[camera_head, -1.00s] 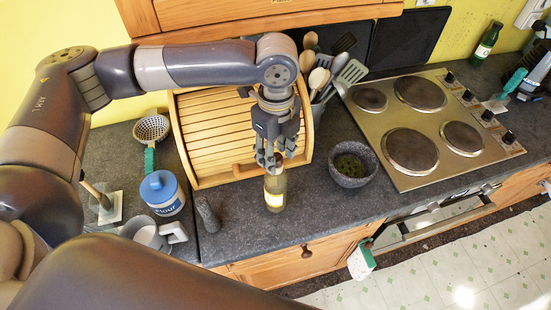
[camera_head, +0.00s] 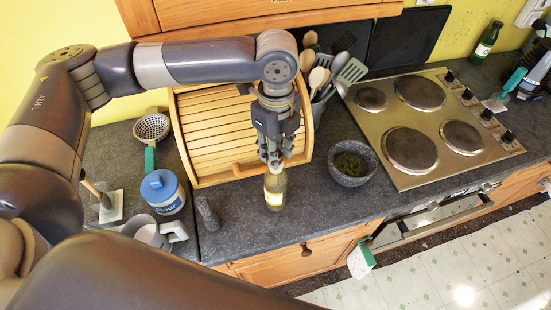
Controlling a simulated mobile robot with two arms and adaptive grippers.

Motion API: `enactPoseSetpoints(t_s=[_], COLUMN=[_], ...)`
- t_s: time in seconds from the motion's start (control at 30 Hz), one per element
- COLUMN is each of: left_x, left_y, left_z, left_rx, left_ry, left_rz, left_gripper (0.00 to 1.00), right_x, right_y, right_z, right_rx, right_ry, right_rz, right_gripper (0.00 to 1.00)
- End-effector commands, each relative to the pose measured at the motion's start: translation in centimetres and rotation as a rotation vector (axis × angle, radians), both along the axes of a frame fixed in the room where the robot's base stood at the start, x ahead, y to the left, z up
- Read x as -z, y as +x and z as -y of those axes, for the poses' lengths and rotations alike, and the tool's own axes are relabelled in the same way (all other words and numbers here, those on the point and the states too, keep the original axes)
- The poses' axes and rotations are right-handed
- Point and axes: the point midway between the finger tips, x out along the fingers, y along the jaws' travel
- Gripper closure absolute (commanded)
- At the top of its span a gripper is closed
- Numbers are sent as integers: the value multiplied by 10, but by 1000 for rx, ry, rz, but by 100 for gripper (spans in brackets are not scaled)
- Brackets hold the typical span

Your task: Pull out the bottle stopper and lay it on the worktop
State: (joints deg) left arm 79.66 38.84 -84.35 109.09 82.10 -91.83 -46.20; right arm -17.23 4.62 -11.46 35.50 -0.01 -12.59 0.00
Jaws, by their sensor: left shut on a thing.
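A glass bottle (camera_head: 275,190) with a pale label stands upright on the grey worktop (camera_head: 240,232), in front of the roll-top bread bin. My left gripper (camera_head: 273,162) points down over the bottle's top, its fingers shut at the mouth. The stopper is hidden between the fingers; I cannot tell whether it is still seated in the neck. My right gripper is not in view.
A stone mortar (camera_head: 350,164) stands right of the bottle, and a dark pestle (camera_head: 207,214) to its left. A flour jar (camera_head: 163,192) and a mug (camera_head: 147,235) stand farther left. The bread bin (camera_head: 210,135) is close behind. The hob (camera_head: 430,125) is at right.

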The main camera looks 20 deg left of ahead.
Motion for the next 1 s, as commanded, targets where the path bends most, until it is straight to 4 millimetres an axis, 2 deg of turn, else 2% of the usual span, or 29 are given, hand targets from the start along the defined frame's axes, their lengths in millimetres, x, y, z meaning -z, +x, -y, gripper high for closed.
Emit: enactPoseSetpoints(t_s=[0.37, 1.0], left_x=[-6, -38], left_y=[0, 0], left_z=[0, 0], left_rx=[1, 0], left_ry=[-1, -1], left_rz=[0, 2], left_gripper=[98, 98], right_x=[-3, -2], right_y=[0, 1], right_z=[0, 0], right_rx=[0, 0], right_ry=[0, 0], right_rz=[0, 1], right_gripper=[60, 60])
